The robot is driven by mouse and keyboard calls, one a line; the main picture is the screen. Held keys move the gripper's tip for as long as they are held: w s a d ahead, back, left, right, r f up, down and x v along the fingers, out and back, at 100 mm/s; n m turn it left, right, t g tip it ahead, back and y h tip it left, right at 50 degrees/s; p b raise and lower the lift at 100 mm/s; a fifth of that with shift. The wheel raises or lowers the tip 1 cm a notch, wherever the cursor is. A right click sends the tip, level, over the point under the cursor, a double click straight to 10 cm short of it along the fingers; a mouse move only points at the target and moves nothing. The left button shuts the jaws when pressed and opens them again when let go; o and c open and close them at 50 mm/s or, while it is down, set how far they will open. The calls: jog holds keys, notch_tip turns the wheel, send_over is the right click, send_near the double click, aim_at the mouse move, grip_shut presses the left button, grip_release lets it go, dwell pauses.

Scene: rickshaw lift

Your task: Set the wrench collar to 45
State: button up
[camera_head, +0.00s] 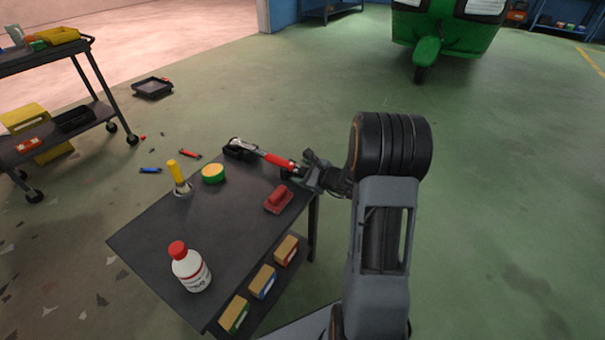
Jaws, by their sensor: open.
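The wrench (277,161) lies along the back edge of the dark table, with a silver shaft and a red grip. Its head end, at the left, sits by a small black holder (236,150). The collar and any scale marks are too small to make out. My gripper (303,173) is at the right end of the wrench, by the end of the red grip. It is open. Its fingers look to be beside or around that end; I cannot tell whether they touch it.
The table (215,237) also bears a red block-like object (278,199), a green-and-yellow tin (213,173), a yellow-handled tool (176,174) and a red-capped white bottle (190,269). Small boxes (262,282) sit below its right edge. A trolley (92,80) stands left. Green floor lies clear at right.

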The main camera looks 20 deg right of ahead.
jog(key=shift+w, duration=0.2)
jog(key=shift+c, duration=0.2)
jog(key=c, duration=0.9)
